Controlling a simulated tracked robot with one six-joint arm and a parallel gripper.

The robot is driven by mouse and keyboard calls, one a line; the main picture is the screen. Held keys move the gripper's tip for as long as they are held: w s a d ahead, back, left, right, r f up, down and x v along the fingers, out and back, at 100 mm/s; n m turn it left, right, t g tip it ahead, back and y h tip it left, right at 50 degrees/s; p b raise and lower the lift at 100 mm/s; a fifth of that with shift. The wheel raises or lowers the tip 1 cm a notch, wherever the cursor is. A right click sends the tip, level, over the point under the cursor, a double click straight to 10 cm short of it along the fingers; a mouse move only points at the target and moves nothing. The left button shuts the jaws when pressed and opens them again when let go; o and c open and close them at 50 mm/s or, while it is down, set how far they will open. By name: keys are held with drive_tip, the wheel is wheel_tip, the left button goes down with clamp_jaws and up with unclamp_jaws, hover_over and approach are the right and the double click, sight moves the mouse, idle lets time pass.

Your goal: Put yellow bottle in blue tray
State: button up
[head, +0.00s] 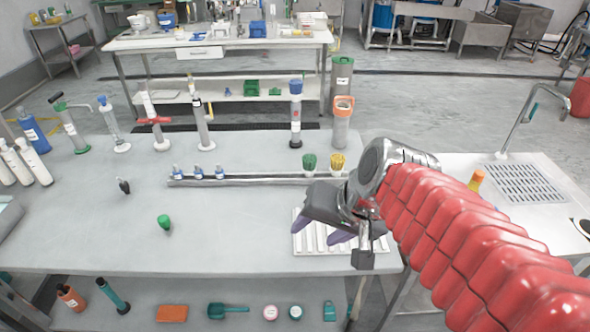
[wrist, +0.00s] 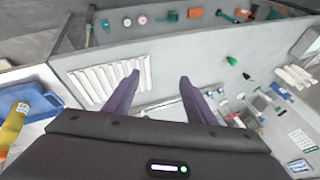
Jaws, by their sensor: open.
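The yellow bottle (wrist: 14,128) stands at the left edge of the wrist view. In the head view only the upper part of the yellow bottle (head: 476,181) shows behind my red arm, on the right-hand counter. The blue tray (wrist: 50,98) lies by the bottle in the wrist view. The bottle overlaps the tray's edge there, and I cannot tell whether it stands inside or beside it. My arm hides the tray in the head view. My gripper (head: 323,236) is open and empty over the middle table, well left of the bottle. Its purple fingers (wrist: 159,76) are spread apart.
A white ribbed rack (head: 303,243) lies below my gripper. A rail (head: 250,181) with small bottles and brushes runs behind it. A green-capped item (head: 164,224) is on the left, on a largely clear tabletop. A sink with a tap (head: 525,182) is at right.

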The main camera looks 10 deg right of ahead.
drive_tip(key=shift+s+d+r+n+h, duration=0.15)
drive_tip(key=shift+s+n+h, duration=0.25)
drive_tip(key=shift+s+n, duration=0.45)
drive_tip(key=shift+s+d+r+n+h, duration=0.2)
drive_tip(key=shift+s+n+h, duration=0.2)
drive_tip(key=shift+s+n, duration=0.4)
drive_tip(key=shift+s+d+r+n+h, duration=0.15)
drive_tip(key=shift+s+n+h, duration=0.25)
drive_tip(key=shift+s+n, duration=0.45)
